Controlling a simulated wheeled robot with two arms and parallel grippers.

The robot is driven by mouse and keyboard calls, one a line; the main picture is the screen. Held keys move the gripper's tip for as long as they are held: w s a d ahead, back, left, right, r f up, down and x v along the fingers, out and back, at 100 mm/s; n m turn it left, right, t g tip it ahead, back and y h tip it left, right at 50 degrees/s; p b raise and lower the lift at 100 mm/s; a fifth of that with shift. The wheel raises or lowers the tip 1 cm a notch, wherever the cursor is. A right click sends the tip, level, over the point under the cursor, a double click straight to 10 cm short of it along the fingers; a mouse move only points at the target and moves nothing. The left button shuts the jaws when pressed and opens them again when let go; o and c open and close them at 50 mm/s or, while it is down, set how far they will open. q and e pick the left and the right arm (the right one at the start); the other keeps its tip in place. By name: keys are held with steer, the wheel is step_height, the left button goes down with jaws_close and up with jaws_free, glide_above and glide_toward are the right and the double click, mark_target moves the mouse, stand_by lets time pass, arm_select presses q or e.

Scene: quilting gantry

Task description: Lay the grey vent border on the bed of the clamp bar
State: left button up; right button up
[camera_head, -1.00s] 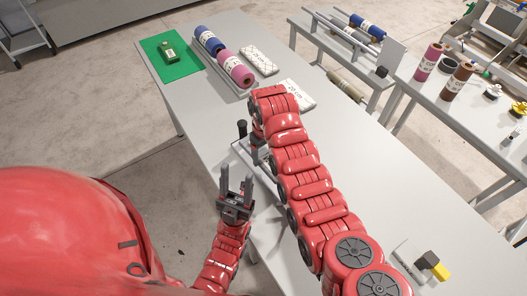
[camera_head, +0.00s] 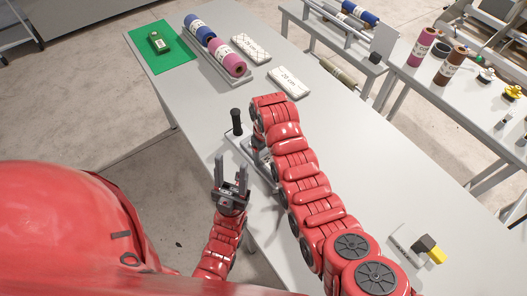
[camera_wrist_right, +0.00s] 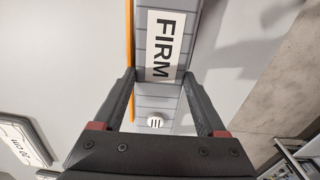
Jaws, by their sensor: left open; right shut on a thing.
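The grey vent border (camera_wrist_right: 155,98) is a slatted grey strip with a round badge of three dark lines, seen in the right wrist view. A white FIRM label (camera_wrist_right: 164,46) lies along it. My right gripper (camera_wrist_right: 160,78) is shut on the strip, one finger on each side. In the head view my right arm hides most of this grip. The clamp bar (camera_head: 236,141), pale with an upright black handle, stands at the table's left edge, beside my right gripper and partly covered by it. My left gripper (camera_head: 231,166) is open and empty, in front of the clamp bar.
The long grey table (camera_head: 352,150) is clear across its middle. A green mat (camera_head: 176,60), blue and pink rolls (camera_head: 222,55) and two white 20 cm blocks (camera_head: 290,82) lie at its far end. A black-and-yellow piece (camera_head: 428,248) lies at the near right.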

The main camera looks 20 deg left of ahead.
steer(key=shift+s+d+f, duration=0.1)
steer(key=shift+f, duration=0.05)
steer(key=o, duration=1.3)
steer(key=shift+s, duration=0.1)
steer(key=shift+d, duration=0.1)
steer(key=shift+r, duration=0.2)
steer(key=shift+w+r+b, duration=0.25)
steer(key=shift+r+b, duration=0.55)
steer(key=shift+r, duration=0.3)
steer(key=shift+s+r+p, duration=0.2)
steer(key=shift+r+p, duration=4.65)
steer(key=shift+r, duration=2.7)
